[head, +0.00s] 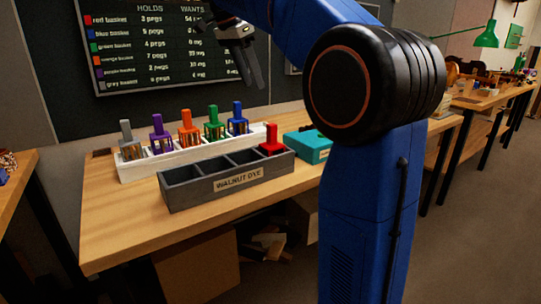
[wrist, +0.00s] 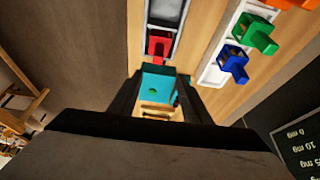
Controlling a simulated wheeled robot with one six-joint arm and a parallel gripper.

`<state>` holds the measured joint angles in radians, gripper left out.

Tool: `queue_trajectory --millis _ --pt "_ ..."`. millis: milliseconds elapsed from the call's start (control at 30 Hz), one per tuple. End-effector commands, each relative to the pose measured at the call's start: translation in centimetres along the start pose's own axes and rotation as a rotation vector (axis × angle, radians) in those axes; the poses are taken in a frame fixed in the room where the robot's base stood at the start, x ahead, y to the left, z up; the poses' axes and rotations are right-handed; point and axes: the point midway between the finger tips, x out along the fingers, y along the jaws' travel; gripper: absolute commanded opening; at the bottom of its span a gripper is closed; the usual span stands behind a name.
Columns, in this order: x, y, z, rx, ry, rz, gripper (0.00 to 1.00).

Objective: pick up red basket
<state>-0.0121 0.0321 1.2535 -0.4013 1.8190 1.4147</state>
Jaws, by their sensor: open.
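The red basket (head: 271,143) sits in the rightmost compartment of the dark grey box (head: 237,183) labelled "WALNUT DYE"; its red handle stands up and its lower part is hidden by the box walls. In the wrist view the red basket (wrist: 158,45) shows beyond the fingers, at the near end of the grey box. My gripper (head: 252,82) is open and empty, raised well above the bench, in front of the board. In the wrist view the two fingers (wrist: 158,75) are spread apart, with the teal box (wrist: 158,82) seen between them.
Behind the grey box, a white rack (head: 140,169) holds grey, purple (head: 160,135), orange, green and blue (head: 238,120) baskets. The teal box (head: 308,147) stands to the right of the red basket. A board (head: 150,40) listing baskets hangs behind. Bare bench (head: 120,220) lies front left.

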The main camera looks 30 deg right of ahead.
Motion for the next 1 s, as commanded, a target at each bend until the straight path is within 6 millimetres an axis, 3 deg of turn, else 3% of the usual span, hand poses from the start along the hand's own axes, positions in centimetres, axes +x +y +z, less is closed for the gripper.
queue_trajectory --millis 167,700,1000 --pt "0.5 -0.3 -0.3 0.029 0.005 0.009 0.44" --pt "9.7 -0.2 -0.3 0.027 0.004 0.009 0.44" --pt "12.1 -0.1 -0.3 0.026 0.004 0.007 0.44"
